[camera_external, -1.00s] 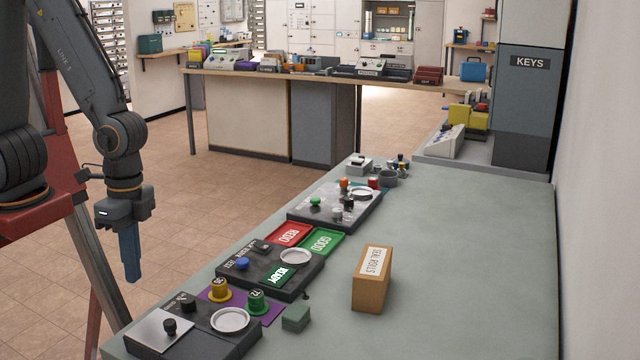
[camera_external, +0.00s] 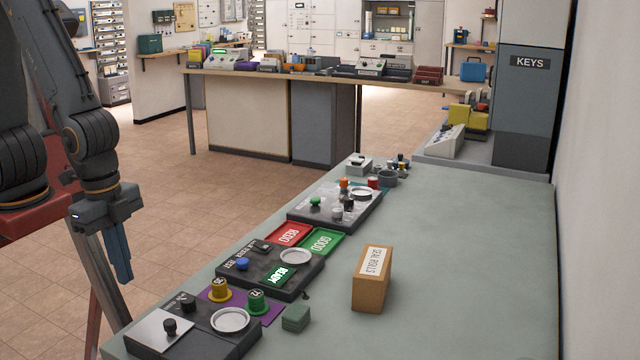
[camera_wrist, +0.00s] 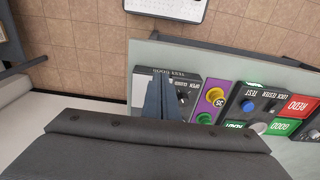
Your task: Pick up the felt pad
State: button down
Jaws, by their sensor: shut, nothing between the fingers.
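A small grey-green block (camera_external: 296,317) lies on the near part of the green counter, right of the green weight-like piece. It may be the felt pad; I cannot tell for sure. A flat purple mat (camera_external: 240,306) lies left of it, under the yellow and green pieces. In the wrist view the purple mat (camera_wrist: 199,112) shows beside the fingers, and I cannot make out the block. My gripper (camera_external: 124,278) hangs in the air off the counter's left side, fingers pointing down, well apart from the block. It is shut and empty, also in the wrist view (camera_wrist: 160,100).
A black test panel (camera_external: 195,335) with knobs and a round white dish stands at the near edge. A second panel (camera_external: 270,272), red and green trays (camera_external: 322,242) and a cardboard box (camera_external: 372,285) are farther along. The counter's right side (camera_external: 470,270) is clear.

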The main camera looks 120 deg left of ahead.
jog(key=c, duration=1.2)
grip_release()
jog(key=shift+w, duration=0.1)
jog(key=n+y, duration=0.3)
jog(key=n, duration=1.5)
send_near(296, 311)
jog(key=shift+f+g, duration=0.2)
jog(key=shift+g, duration=0.2)
jog(key=shift+w+a+f, duration=0.1)
jog(key=shift+w+a, duration=0.05)
jog(key=shift+a, duration=0.15)
jog(key=shift+a+f, duration=0.1)
jog(key=shift+f, duration=0.2)
jog(key=shift+d+p+x, duration=0.15)
jog(key=shift+p+x, duration=0.65)
jog(key=shift+x, duration=0.95)
jog(key=shift+d+p+x, duration=0.1)
jog(key=shift+p+x, duration=0.7)
jog(key=shift+x, duration=0.95)
